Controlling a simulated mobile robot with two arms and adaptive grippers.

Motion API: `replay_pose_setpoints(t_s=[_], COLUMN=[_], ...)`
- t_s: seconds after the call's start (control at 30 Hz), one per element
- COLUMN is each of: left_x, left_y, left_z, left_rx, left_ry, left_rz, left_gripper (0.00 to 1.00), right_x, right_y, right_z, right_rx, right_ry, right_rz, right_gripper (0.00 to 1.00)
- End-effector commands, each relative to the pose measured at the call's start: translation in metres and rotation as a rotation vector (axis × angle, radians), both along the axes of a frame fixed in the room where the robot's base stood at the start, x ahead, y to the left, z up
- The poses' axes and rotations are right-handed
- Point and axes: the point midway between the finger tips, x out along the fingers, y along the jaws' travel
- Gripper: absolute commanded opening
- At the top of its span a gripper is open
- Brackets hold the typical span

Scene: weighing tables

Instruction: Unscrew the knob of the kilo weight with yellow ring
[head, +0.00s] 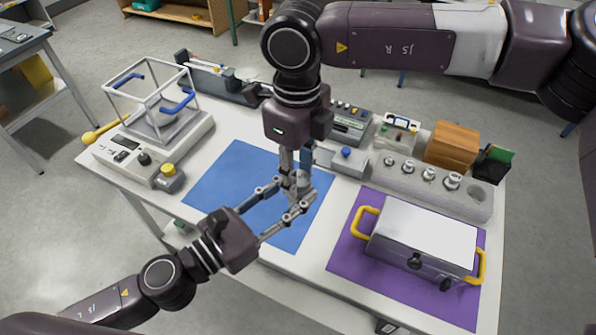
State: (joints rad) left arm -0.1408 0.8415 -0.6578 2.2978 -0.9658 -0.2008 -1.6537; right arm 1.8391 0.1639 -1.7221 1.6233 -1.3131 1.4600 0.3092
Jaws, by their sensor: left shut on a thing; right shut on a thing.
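A small grey metal weight (302,182) is over the blue mat (222,184), mostly hidden between my two grippers. Its yellow ring cannot be made out. My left gripper (291,200) reaches in from the lower left, with its fingers shut around the weight's body. My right gripper (294,172) points down from above and is shut at the top of the weight, where the knob would be. The knob itself is hidden by the fingers. I cannot tell whether the weight touches the mat.
A grey weight block (372,180) holds several knobbed weights and one empty round recess (478,194). A lidded case with yellow handles (420,238) sits on a purple mat (346,254). A balance with a glass shield (168,134) stands left. A wooden box (452,145) is at the back right.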

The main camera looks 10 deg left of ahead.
Motion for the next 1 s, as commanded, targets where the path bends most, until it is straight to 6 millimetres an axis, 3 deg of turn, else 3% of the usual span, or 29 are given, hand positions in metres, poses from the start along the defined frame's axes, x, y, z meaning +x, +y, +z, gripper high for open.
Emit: replay_pose_setpoints(t_s=[0.17, 0.2, 0.37, 0.7, 1.0], left_x=[0.001, 0.001, 0.001, 0.001, 0.001], left_y=[0.000, 0.000, 0.000, 0.000, 0.000], left_z=[0.004, 0.004, 0.004, 0.004, 0.004], left_rx=[-0.003, -0.003, -0.003, -0.003, -0.002], left_ry=[-0.008, -0.008, -0.008, -0.007, -0.007], left_rz=[0.001, 0.001, 0.001, 0.000, 0.000], left_gripper=[0.00, 0.00, 0.00, 0.00, 0.00], right_x=[-0.004, -0.004, -0.003, -0.001, -0.001], right_y=[0.003, 0.003, 0.002, 0.001, 0.001], right_z=[0.000, 0.000, 0.000, 0.004, 0.040], right_rx=[0.006, 0.006, 0.005, 0.004, 0.004], right_ry=[0.007, 0.007, 0.006, 0.003, 0.000], right_rz=[0.004, 0.003, 0.001, -0.002, -0.003], right_gripper=[0.01, 0.31, 0.48, 0.48, 0.48])
